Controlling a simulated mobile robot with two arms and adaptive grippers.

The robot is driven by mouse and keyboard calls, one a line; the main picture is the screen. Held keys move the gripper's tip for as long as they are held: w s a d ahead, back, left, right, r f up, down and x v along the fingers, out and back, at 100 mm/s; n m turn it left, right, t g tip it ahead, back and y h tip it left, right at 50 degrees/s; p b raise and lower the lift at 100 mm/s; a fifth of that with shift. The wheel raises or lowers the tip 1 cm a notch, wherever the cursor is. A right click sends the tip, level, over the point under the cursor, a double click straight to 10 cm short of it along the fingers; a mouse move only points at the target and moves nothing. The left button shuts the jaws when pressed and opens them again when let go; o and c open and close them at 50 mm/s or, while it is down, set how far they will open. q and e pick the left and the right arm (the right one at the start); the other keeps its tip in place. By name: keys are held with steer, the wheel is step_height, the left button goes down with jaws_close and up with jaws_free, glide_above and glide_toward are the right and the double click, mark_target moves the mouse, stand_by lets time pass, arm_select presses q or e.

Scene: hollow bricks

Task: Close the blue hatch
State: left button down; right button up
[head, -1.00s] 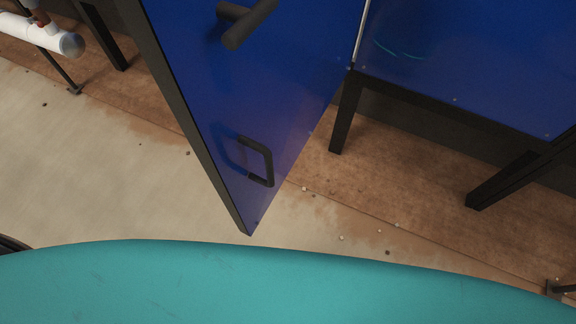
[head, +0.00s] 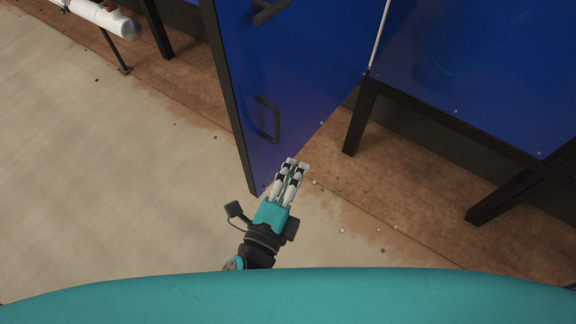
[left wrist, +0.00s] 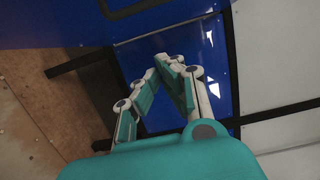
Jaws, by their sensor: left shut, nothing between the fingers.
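The blue hatch (head: 300,80) stands swung open in the head view, hinged at its right edge by the blue cabinet (head: 480,70). It has a black pull handle (head: 268,119) low on its face and a black lever above. My left gripper (head: 297,163) is shut and empty, in front of the hatch's lower end in the picture; I cannot tell whether it touches. In the left wrist view its fingers (left wrist: 168,62) point toward blue panels (left wrist: 170,50). My right gripper is not in view.
Black legs (head: 362,118) hold up the cabinet over a brown floor strip. A white pipe (head: 103,16) on a stand is at the upper left. The pale floor (head: 110,170) at left is clear. Small pebbles lie right of the gripper.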

arm_select(q)
steer(key=w+p, duration=0.3)
steer(key=w, duration=0.4)
steer(key=shift+w+a, duration=0.3)
steer(key=shift+w, duration=0.05)
steer(key=shift+a, duration=0.1)
